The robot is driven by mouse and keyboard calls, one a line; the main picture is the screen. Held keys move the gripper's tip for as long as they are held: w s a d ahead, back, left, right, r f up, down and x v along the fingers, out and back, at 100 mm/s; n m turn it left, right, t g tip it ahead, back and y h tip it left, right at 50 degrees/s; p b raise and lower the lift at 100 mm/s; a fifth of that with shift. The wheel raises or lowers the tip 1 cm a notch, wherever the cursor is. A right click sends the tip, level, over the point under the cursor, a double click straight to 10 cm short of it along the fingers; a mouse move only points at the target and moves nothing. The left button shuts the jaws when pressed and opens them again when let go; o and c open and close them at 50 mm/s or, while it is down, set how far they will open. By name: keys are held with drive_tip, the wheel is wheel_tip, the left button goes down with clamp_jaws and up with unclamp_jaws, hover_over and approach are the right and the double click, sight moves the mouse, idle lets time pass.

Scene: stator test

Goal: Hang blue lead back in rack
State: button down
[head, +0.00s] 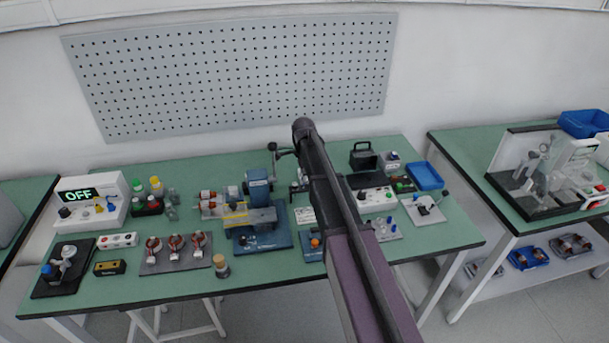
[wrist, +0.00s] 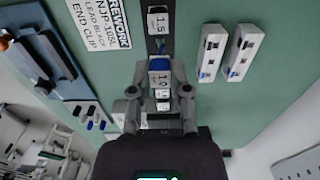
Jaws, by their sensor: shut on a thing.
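In the wrist view my gripper (wrist: 158,82) has a finger on each side of a small blue-and-white piece (wrist: 159,64) marked 1.0 and is shut on it. I cannot tell whether this piece belongs to the blue lead. It lies in line with a dark strip (wrist: 158,44), where another white piece (wrist: 157,22) marked 1.5 sits. In the head view my arm hides the gripper and what it holds. I cannot clearly make out a lead rack in either view.
A printed rework card (wrist: 98,22) lies beside the strip, with two white blocks (wrist: 228,52) opposite. The green bench (head: 190,285) is crowded with fixtures, including a blue-based machine (head: 262,240) and a blue tray (head: 425,176). A pegboard (head: 235,75) hangs behind.

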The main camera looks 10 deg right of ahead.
sight(304, 189)
drive_tip(key=shift+f+b, duration=0.75)
drive_tip(key=shift+f, duration=0.1)
drive_tip(key=shift+f+b, duration=0.3)
drive_tip(key=shift+f+b, duration=0.65)
drive_tip(key=c, duration=0.5)
unclamp_jaws()
drive_tip(key=shift+r, duration=0.1)
idle(0.4)
